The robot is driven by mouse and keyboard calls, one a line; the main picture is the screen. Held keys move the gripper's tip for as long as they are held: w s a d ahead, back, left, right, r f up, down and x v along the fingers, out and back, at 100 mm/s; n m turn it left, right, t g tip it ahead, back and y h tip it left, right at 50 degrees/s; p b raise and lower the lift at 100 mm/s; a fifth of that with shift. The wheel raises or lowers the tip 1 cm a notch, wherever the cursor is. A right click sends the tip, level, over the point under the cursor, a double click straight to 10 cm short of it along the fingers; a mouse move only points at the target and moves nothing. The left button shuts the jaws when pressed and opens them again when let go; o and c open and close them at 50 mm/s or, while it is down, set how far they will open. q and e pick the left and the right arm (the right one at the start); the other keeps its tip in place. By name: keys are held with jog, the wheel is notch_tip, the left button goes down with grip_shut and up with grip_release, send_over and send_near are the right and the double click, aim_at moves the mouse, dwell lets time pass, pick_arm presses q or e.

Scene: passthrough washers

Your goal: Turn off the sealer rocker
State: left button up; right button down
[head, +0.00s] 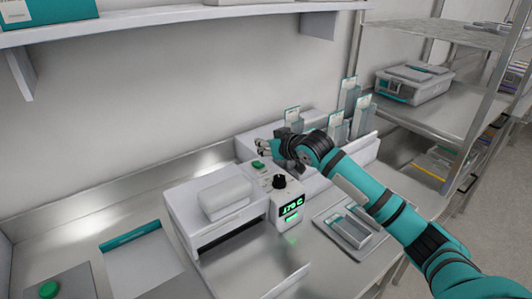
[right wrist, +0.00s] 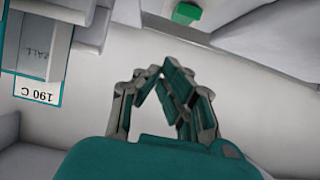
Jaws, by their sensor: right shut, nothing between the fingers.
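The sealer (head: 184,203) is a white bench machine in the middle of the head view. Its control box has a black knob (head: 279,181) and a lit green display (head: 291,207) that reads about 170 C. A green rocker (head: 258,164) sits on the box top behind the knob; a green piece like it shows at the top of the right wrist view (right wrist: 187,12). My right gripper (head: 263,146) is just behind and above the rocker, shut and empty. Its fingertips meet in the right wrist view (right wrist: 158,70). I cannot tell whether it touches the rocker. My left gripper is not in view.
Holders with upright teal-topped packets (head: 348,96) stand behind and right of the sealer. A tray (head: 346,228) lies to its right under my arm. A labelled card (right wrist: 40,60) shows close by.

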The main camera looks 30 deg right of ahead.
aim_at(258, 165)
jog(key=shift+s+d+f, duration=0.1)
jog(key=shift+s+f, duration=0.15)
jog(key=shift+f, duration=0.4)
jog(key=shift+s+f, duration=0.2)
jog(key=shift+f, duration=0.4)
jog(key=shift+s+f, duration=0.15)
jog(key=shift+f, duration=0.3)
jog(key=shift+f, duration=0.1)
